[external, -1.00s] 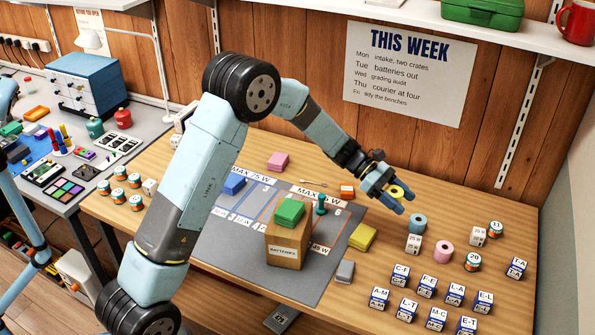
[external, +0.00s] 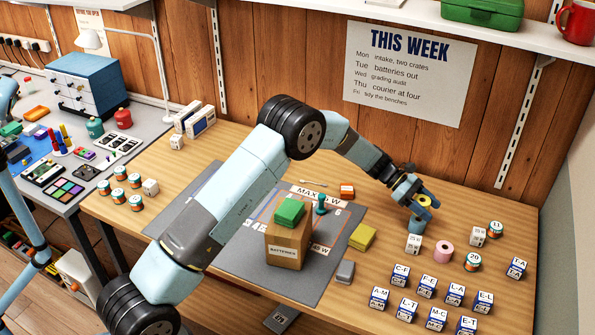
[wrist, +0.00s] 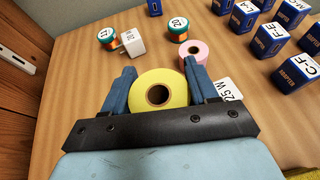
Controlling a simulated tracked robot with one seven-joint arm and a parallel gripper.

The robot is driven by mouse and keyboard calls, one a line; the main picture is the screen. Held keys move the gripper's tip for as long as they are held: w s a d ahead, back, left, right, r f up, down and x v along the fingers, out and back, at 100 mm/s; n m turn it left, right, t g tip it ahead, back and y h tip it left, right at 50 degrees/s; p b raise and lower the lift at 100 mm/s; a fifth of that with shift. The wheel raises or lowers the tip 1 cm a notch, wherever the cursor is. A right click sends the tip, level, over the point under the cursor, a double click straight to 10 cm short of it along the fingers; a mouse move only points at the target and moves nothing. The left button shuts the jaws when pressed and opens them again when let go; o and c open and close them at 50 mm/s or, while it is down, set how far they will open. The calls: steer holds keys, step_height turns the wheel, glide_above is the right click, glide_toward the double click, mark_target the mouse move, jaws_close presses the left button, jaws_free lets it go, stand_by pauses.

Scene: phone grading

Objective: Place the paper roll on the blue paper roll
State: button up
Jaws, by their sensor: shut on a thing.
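My gripper (external: 424,203) is shut on a yellow paper roll (external: 424,200). In the wrist view the yellow roll (wrist: 160,94) sits between the two blue fingers, its dark hole facing the camera. The blue paper roll (external: 417,223) stands on the wooden table directly below my gripper, partly covered by it. The yellow roll is over or very near the blue one; I cannot tell whether they touch. In the wrist view the blue roll is hidden behind the yellow roll and the gripper.
A white 25 W box (external: 413,243) and a pink roll (external: 444,249) stand close in front. Several adapter boxes (external: 427,287) fill the table's front right. A white box (external: 478,236) and round tins (external: 473,262) stand to the right. A yellow block (external: 362,237) lies left.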

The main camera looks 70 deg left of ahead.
mark_target(425, 222)
steer(key=shift+w+f, duration=0.15)
steer(key=shift+f, duration=0.1)
steer(key=shift+w+f, duration=0.1)
steer(key=shift+f, duration=1.45)
steer(key=o, duration=1.1)
steer(key=shift+f, duration=0.1)
steer(key=v, duration=1.2)
steer(key=shift+r, duration=0.2)
